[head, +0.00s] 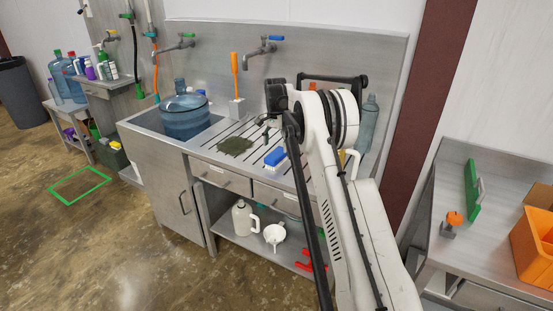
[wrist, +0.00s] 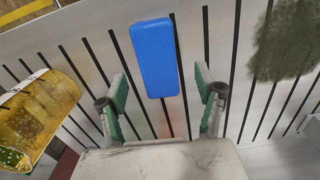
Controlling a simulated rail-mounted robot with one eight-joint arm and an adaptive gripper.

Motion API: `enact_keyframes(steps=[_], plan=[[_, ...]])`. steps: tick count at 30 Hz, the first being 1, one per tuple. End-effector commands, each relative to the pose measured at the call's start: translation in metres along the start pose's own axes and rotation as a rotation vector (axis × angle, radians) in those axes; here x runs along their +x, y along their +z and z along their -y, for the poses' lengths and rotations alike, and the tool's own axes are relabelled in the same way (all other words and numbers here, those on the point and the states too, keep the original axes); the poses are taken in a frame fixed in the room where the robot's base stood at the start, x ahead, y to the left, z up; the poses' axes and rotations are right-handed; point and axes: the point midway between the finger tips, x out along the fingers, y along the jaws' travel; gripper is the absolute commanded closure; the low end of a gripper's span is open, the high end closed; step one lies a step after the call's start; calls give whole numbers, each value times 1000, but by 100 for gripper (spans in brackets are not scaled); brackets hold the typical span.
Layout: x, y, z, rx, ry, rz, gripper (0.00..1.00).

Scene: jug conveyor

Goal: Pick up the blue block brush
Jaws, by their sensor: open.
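The blue block brush (head: 275,157) lies on the slatted metal drainboard (head: 252,146), near its front edge in the head view. In the wrist view the blue brush (wrist: 155,58) shows its plain blue top, and no bristles are visible there. My gripper (wrist: 163,88) is open, with its two green-padded fingers on either side of the picture below the brush. The brush's near end reaches between the fingertips as seen from above, and I cannot tell the height gap. In the head view my arm hides part of the counter to the right of the brush.
A dark green patch (head: 235,145) lies on the slats, left of the brush. A big blue water jug (head: 185,116) stands in the sink area at left. A yellow translucent container (wrist: 36,110) is at the left in the wrist view. A faucet (head: 262,46) juts out above.

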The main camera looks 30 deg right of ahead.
Motion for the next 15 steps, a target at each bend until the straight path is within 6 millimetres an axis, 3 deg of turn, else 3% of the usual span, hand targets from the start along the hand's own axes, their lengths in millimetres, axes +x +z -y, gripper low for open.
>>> enact_keyframes(steps=[9,15], plan=[[39,-1,-3,0,0,0,33],[50,0,-3,0,0,0,33]])
